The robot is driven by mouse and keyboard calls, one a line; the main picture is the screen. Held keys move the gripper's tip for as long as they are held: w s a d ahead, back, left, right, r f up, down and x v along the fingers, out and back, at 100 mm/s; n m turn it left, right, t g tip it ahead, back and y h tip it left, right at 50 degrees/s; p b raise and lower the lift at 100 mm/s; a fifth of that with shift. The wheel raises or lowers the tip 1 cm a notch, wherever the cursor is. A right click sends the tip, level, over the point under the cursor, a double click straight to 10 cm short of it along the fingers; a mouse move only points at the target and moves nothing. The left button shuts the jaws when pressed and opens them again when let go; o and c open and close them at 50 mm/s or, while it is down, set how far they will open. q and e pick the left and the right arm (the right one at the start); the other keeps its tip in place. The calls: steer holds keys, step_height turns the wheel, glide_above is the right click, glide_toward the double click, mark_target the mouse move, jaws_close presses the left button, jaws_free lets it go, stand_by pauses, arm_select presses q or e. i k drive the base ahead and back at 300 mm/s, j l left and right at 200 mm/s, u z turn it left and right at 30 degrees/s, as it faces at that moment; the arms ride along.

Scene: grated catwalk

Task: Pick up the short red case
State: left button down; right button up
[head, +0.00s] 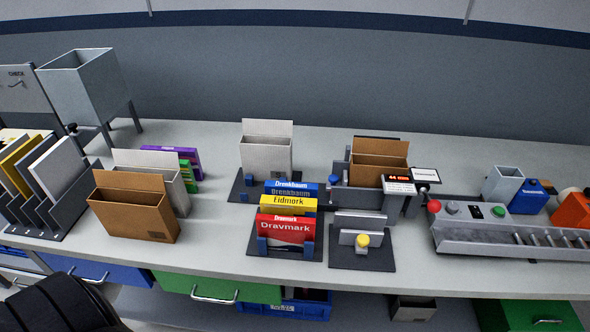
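A red case (286,230) lettered "Dravmark" stands upright at the front of a dark rack with blue posts (284,253), near the middle of the bench. A yellow case (288,203) lettered "Eidmork" and a blue case (291,187) lettered "Drenkbaum" stand close behind it. The red case's lower edge is partly hidden by the rack's front posts. Neither of my grippers shows in the head view. A black ribbed part at the lower left corner may be mine.
Brown open box (134,209) stands left of the rack. Fixture with a yellow knob (362,240) sits close on its right. Open cartons (266,155) stand behind. A roller conveyor (510,239) is at right. Bare bench shows between brown box and rack.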

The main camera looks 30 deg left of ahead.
mark_target(281, 232)
steer(key=u, duration=1.05)
